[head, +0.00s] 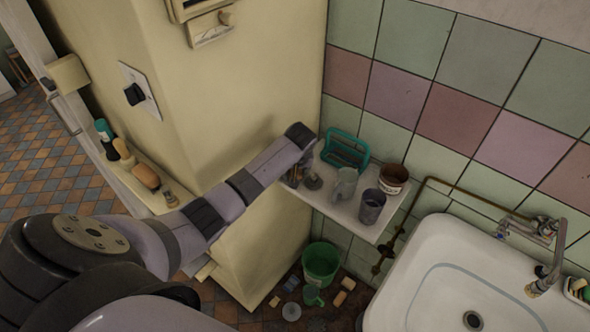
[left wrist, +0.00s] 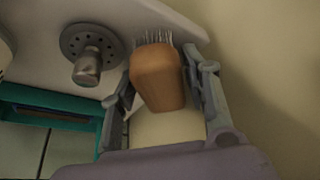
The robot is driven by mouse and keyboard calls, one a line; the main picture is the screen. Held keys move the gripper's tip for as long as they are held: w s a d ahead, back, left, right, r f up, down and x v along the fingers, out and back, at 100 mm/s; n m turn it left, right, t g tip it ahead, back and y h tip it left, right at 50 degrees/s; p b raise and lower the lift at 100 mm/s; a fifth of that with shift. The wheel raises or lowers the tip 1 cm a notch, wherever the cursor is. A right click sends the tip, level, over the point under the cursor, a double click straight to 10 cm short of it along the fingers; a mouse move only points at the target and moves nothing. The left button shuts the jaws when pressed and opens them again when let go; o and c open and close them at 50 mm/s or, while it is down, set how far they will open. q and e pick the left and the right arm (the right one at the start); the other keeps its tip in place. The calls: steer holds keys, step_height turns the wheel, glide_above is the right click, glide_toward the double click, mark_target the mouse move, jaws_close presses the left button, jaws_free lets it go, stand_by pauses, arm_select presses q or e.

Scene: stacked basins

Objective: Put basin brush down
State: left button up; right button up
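The basin brush (left wrist: 158,77) has an orange-brown handle and pale bristles. In the left wrist view it sits between the two fingers of my left gripper (left wrist: 158,80), which close in on both sides of the handle. Its bristles point toward the white shelf (left wrist: 45,72); I cannot tell whether they touch it. In the head view my left gripper (head: 304,168) is at the left end of the shelf (head: 345,212), by the yellow wall, and my arm's end mostly hides the brush. My right gripper is not in view.
On the shelf stand a teal rack (head: 346,150), a grey jug (head: 345,184), a dark cup (head: 371,207) and a rusty pot (head: 393,180). A metal shower-head-like piece (left wrist: 88,55) is close beside the brush. A green bucket (head: 320,265) is on the floor below. A sink (head: 440,260) is right.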

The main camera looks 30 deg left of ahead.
arm_select(q)
steer(key=shift+o, duration=0.9)
steer(key=shift+s+d+r, duration=0.1)
steer(key=shift+r, duration=0.45)
steer(key=b+v, duration=0.1)
steer(key=v, duration=1)
steer(key=shift+s, duration=0.1)
